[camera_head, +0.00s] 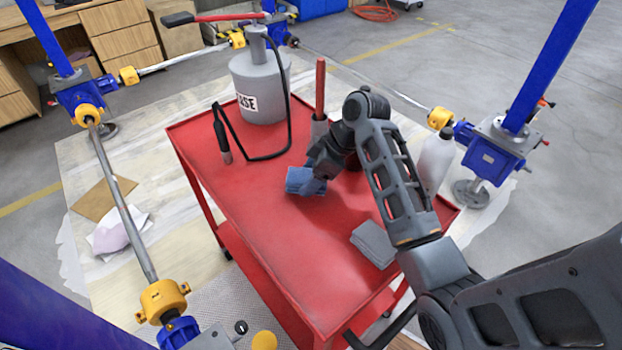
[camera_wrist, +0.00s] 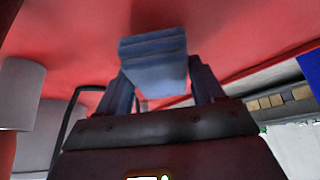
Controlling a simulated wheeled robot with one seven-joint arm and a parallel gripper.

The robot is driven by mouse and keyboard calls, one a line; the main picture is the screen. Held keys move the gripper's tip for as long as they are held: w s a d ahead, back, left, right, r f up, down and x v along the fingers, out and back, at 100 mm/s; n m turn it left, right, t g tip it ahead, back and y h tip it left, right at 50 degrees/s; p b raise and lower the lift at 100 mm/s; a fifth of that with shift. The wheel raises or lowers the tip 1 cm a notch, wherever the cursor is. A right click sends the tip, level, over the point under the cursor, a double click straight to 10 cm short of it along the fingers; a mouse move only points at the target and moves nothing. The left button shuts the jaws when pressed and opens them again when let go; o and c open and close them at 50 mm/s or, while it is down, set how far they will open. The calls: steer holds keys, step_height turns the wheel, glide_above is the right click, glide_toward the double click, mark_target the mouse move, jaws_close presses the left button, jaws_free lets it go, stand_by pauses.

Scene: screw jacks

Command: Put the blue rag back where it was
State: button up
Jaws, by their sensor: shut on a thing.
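The blue rag (camera_head: 304,181) is a folded cloth over the middle of the red cart top (camera_head: 262,220). My gripper (camera_head: 316,176) is shut on the blue rag in the head view. In the wrist view the blue rag (camera_wrist: 153,62) sits between the two fingers of my gripper (camera_wrist: 160,85), with the red cart top behind it. I cannot tell whether the rag touches the cart top or is just above it. A grey folded rag (camera_head: 374,243) lies apart on the cart, nearer its front right edge.
A grey canister (camera_head: 260,90) with a red-handled pump and black hose stands at the cart's far end. A red-handled tool (camera_head: 320,95) stands upright behind my gripper. A white bottle (camera_head: 434,162) is at the right edge. The cart's left and front top is clear.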

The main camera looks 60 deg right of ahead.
steer(key=shift+f, duration=0.8)
steer(key=shift+f, duration=0.1)
steer(key=o, duration=0.9)
steer(key=shift+o, duration=0.2)
steer(key=v, duration=1.2)
steer(key=shift+s, duration=0.1)
steer(key=shift+a, duration=0.1)
